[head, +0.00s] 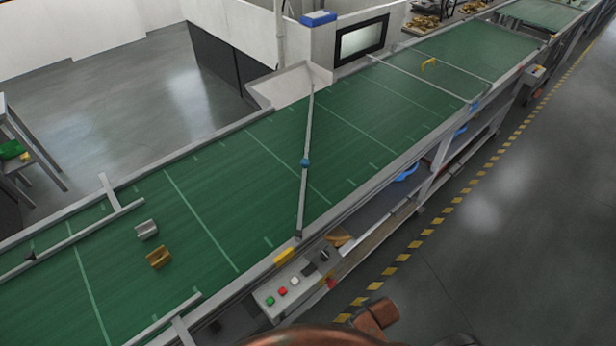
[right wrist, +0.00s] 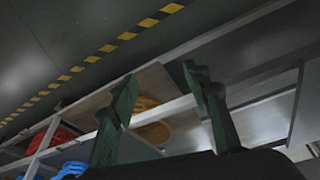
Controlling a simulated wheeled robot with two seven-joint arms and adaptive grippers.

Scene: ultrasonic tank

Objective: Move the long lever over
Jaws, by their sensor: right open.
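The long lever (head: 308,125) is a thin grey bar lying across the green conveyor belt in the head view. It runs from the far rim near the chute to the near rim, with a small blue piece (head: 305,162) at its middle. My right gripper (right wrist: 161,82) shows only in the right wrist view. Its two dark green fingers are apart with nothing between them. The lever is not seen in that view, so the gripper's distance from it cannot be told. My left gripper is not in view.
A control box (head: 290,285) with coloured buttons sits at the belt's near edge, beside a yellow block (head: 284,257). A grey part (head: 147,229) and a brass part (head: 159,257) lie on the belt at left. Shelves with blue bins (head: 405,172) are below.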

